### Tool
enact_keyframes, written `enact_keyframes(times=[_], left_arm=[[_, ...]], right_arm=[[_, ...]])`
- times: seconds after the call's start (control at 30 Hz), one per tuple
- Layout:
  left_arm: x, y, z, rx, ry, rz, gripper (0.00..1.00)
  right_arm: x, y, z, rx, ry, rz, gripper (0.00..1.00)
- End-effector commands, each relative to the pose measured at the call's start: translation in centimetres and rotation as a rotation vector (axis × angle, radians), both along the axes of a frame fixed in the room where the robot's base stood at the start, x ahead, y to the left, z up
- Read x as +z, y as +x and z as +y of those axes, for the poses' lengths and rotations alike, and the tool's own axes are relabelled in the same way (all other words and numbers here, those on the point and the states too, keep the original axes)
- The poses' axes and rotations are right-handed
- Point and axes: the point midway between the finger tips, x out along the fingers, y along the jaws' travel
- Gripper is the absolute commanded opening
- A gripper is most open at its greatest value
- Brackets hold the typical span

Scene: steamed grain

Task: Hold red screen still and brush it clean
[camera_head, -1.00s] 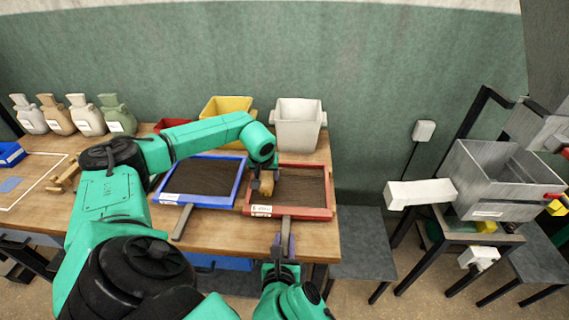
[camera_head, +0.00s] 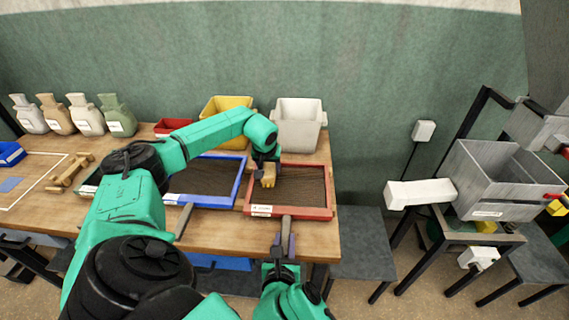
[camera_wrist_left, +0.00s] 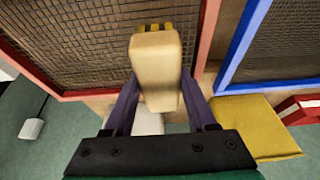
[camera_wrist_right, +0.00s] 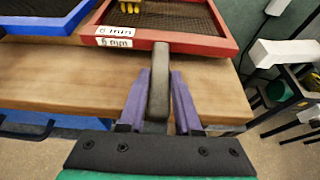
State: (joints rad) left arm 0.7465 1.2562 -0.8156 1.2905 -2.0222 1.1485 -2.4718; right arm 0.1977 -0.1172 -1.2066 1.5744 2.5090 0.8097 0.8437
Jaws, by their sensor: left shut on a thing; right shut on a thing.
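The red screen (camera_head: 331,190) is a red-framed tray with dark mesh, lying at the bench's right end; it shows in the left wrist view (camera_wrist_left: 72,95). My left gripper (camera_head: 265,167) is shut on a wooden brush (camera_head: 268,177) over the left part of the mesh. The brush's pale block (camera_wrist_left: 156,65) and yellow bristles (camera_wrist_left: 155,27) show in the left wrist view; I cannot tell whether the bristles touch the mesh. My right gripper (camera_wrist_right: 157,105) is shut on the screen's dark handle (camera_wrist_right: 159,75), in front of the bench edge.
A blue-framed screen (camera_head: 205,207) lies just left of the red one. Yellow (camera_head: 225,104) and white (camera_head: 298,126) bins stand behind. A metal hopper machine (camera_head: 490,180) stands at the right.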

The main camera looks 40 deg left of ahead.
Motion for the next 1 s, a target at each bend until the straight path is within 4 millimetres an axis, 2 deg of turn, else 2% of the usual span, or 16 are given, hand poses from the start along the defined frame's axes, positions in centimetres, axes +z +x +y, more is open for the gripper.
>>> enact_keyframes(times=[1.0], left_arm=[[-0.1, 4.5, -6.0, -0.002, -0.002, -0.001, 0.0]], right_arm=[[0.0, 0.0, 0.0, 0.001, 0.0, 0.0, 0.0]])
